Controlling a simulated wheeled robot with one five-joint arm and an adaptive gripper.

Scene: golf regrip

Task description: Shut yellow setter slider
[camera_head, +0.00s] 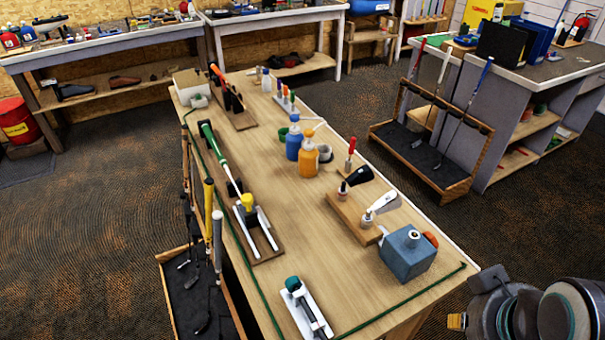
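The yellow setter slider (246,201) is a small yellow knob on a dark block. It sits at the far end of a pair of white rails (265,229) on a brown board. The rails run from it towards the near side of the workbench (345,265). My arm's grey rounded links show at the bottom right, off the bench's near right corner. My gripper is not seen, and nothing touches the slider.
A white fixture with a green knob (293,284) stands at the near end. A blue-grey box (407,254) and two club heads on a wooden block (362,218) stand to the right. Blue and orange bottles (308,160) stand mid-bench. Club racks flank the bench.

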